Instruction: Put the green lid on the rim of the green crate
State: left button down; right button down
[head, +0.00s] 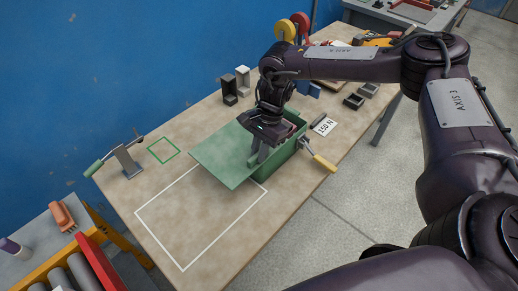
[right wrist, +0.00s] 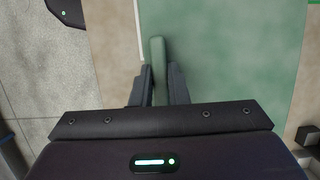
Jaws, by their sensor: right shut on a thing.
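The green lid (head: 222,156) is a flat green plate, held level above the table to the left of the green crate (head: 284,150). Its right part overlaps the crate in the head view; I cannot tell whether it touches the rim. My right gripper (head: 260,154) is shut on the lid's upright green grip (right wrist: 157,62), which stands between the two fingers in the right wrist view. The lid's plate (right wrist: 225,50) also shows there. The gripper and forearm hide part of the crate. My left gripper is not in view.
A white outlined rectangle (head: 184,268) lies bare on the wooden table. A clamp-like tool (head: 127,160) stands at the left. A yellow-handled tool (head: 322,162) and a "150 N" card (head: 325,125) are right of the crate. Upright blocks (head: 229,91) stand behind.

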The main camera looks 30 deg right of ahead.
jog(key=shift+f, duration=0.15)
jog(key=c, duration=1.4)
grip_release()
jog(key=shift+f, duration=0.1)
jog(key=b+v, duration=0.2)
jog(key=v, duration=1)
jog(key=shift+a, duration=0.1)
